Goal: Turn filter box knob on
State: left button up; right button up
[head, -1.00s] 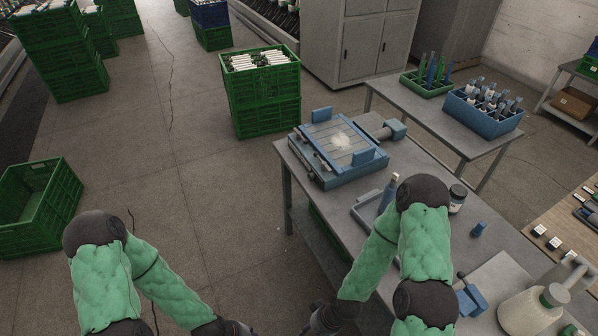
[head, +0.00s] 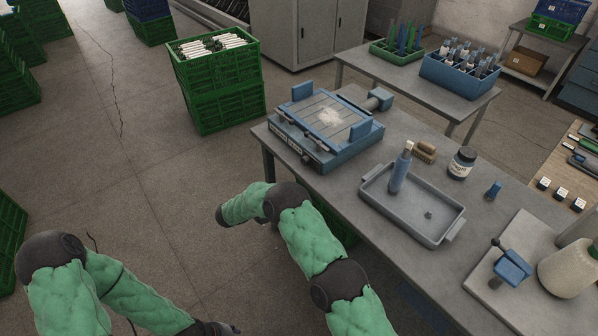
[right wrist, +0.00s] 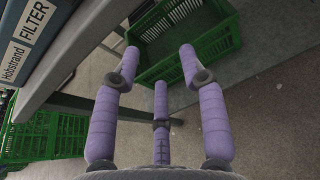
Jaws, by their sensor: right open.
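The blue filter box (head: 325,125) sits on the far left corner of the grey worktable. Its front panel faces the aisle, with a small dark knob (head: 307,158) low on it. In the right wrist view, the label plate reading FILTER (right wrist: 32,25) shows at the upper left; no knob can be made out there. My right gripper (right wrist: 160,65) is open and empty, its purple fingers spread beside the table edge. In the head view its arm hangs in front of the table, and its fingers are hidden. My left gripper (head: 215,328) is at the bottom edge, partly cut off.
Stacked green crates (head: 220,85) stand beyond the table. A green crate (right wrist: 185,45) lies below in the wrist view. Open floor lies left.

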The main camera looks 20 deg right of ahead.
aim_at(303, 162)
jog(key=w+a+r+t+h+b, duration=0.15)
jog(key=w+r+h, duration=0.25)
jog(key=r, duration=0.4)
jog(key=b+x, duration=0.2)
jog(key=x, duration=0.7)
jog(key=shift+w+d+b, duration=0.15)
jog(key=shift+d+b, duration=0.15)
jog(key=shift+b, duration=0.05)
grip_shut()
